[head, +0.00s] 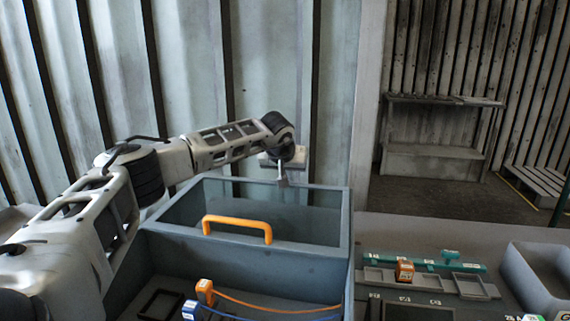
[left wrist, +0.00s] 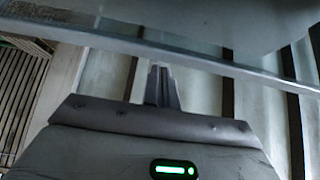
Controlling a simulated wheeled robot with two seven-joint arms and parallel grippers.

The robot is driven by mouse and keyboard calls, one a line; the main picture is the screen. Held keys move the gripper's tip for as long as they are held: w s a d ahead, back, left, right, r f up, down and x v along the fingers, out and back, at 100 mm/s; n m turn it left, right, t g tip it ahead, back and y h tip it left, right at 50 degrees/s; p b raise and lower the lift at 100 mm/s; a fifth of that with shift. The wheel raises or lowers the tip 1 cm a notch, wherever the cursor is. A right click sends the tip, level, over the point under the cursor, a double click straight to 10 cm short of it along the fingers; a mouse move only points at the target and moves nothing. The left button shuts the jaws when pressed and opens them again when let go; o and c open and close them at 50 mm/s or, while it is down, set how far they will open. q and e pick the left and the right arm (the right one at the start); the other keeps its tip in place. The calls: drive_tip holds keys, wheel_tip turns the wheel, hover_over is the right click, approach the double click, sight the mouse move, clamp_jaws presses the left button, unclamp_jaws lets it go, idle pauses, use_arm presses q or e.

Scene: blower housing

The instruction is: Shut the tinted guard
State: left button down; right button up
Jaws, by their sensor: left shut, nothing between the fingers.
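The tinted guard (head: 275,217) is a see-through panel in a grey-blue frame with an orange handle (head: 237,222). It appears raised at the back of the grey housing (head: 240,268), whose inside shows in front of it. My left gripper (head: 282,182) is shut and empty, pointing down at the guard's far top edge, right of its middle. In the left wrist view, my shut fingers (left wrist: 161,84) are close to the guard's frame bar (left wrist: 200,62), which crosses the picture. I cannot tell whether they touch it. My right gripper is not in view.
Inside the housing are an orange cable (head: 270,307), a blue cable and a dark square frame (head: 160,304). To the right are a tray with an orange block (head: 404,270), a green strip and a grey bin (head: 540,278). A corrugated wall stands close behind my left arm.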

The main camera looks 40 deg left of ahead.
use_arm(q)
drive_tip(key=shift+s+d+r+p, duration=0.1)
drive_tip(key=shift+s+d, duration=0.2)
drive_tip(key=shift+s, duration=0.3)
drive_tip(key=shift+s+d+f+p, duration=0.15)
drive_tip(key=shift+s+d, duration=0.2)
drive_tip(key=shift+s, duration=0.2)
drive_tip(key=shift+s+d+r+p, duration=0.15)
drive_tip(key=shift+s+d, duration=0.15)
drive_tip(key=shift+s, duration=0.3)
